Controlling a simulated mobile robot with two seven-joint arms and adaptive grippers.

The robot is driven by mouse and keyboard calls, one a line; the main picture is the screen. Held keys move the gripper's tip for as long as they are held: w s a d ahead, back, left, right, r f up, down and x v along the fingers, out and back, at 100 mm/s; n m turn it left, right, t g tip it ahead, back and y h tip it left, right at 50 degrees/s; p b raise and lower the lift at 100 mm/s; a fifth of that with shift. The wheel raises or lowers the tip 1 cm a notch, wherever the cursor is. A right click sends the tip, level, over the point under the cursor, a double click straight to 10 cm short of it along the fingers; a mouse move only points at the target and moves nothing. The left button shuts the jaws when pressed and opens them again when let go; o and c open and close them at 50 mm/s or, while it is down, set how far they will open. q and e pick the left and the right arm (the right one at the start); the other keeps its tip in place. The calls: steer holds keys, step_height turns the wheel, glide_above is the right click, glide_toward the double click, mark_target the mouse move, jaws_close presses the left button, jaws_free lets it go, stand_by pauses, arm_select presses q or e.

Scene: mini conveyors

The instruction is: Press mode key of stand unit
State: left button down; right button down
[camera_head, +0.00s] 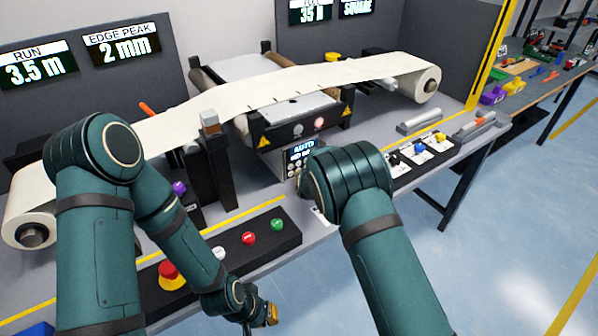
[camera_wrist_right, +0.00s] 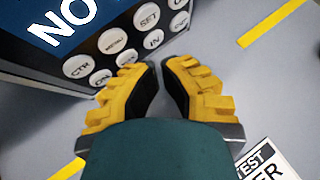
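The stand unit (camera_head: 283,160) stands below the conveyor in the head view, its screen reading AUTO and its lower part partly covered by my right arm. In the right wrist view its dark key panel (camera_wrist_right: 60,68) fills the upper left, with a large blue screen and several round white keys. One key (camera_wrist_right: 113,41) has a small label that I cannot read surely. My right gripper (camera_wrist_right: 160,65) points toward the panel, its yellow fingertips almost together and empty, just below and apart from the keys. My left gripper (camera_head: 266,315) is low in the head view; its fingers are not clear.
A dark button box (camera_head: 262,262) with red, white and green buttons and a larger red one lies on the table. White web runs over the conveyor (camera_head: 255,85). A printed label (camera_wrist_right: 266,163) lies right of my right gripper. Coloured knobs sit at the right.

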steer(key=shift+w+a, duration=0.2)
steer(key=shift+w, duration=0.05)
stand_by(0.7)
steer(key=shift+s+d, duration=0.45)
steer(key=shift+s, duration=0.2)
stand_by(0.3)
steer(key=shift+s+d+b, duration=0.5)
steer(key=shift+s+d, duration=0.25)
steer(key=shift+s, duration=0.25)
steer(key=shift+s+d+b, duration=0.45)
steer(key=shift+s+d, duration=0.25)
steer(key=shift+s, duration=0.3)
